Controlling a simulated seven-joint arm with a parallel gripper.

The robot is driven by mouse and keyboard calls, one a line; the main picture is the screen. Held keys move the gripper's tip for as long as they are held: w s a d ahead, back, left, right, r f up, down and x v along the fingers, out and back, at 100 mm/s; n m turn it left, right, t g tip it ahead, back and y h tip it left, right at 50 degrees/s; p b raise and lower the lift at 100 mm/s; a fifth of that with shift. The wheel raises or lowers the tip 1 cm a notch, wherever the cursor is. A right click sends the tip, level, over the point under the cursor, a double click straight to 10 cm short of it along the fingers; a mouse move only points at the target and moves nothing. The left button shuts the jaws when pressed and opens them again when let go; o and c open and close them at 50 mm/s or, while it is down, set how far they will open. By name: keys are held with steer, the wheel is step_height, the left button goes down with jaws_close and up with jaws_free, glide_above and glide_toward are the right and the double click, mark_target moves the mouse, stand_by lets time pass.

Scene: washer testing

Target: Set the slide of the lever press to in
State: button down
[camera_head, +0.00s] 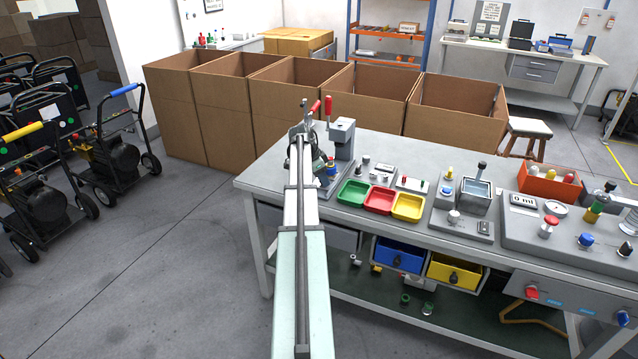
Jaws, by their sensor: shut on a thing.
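The lever press (342,138) stands at the left end of the workbench, a grey column with a block-like head on a grey base. Red-tipped handles (328,106) rise beside the column. My arm reaches up from the bottom of the view, and my gripper (307,134) is at the press's left side, shut on a part of it. The fingertips are small and partly covered by my own arm, so I cannot tell which part is held. The slide is not clearly visible, and its position cannot be told.
Green (353,193), red (379,200) and yellow (407,207) trays sit on the workbench (262,179) right of the press. Open cardboard boxes (227,108) stand close behind it. Wheeled machines (115,150) stand at left. The floor left of the bench is clear.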

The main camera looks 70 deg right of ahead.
mark_target(333, 164)
steer(key=d, duration=1)
steer(key=c, duration=0.9)
jaws_free()
steer(key=v, duration=1.4)
steer(key=shift+f, duration=0.1)
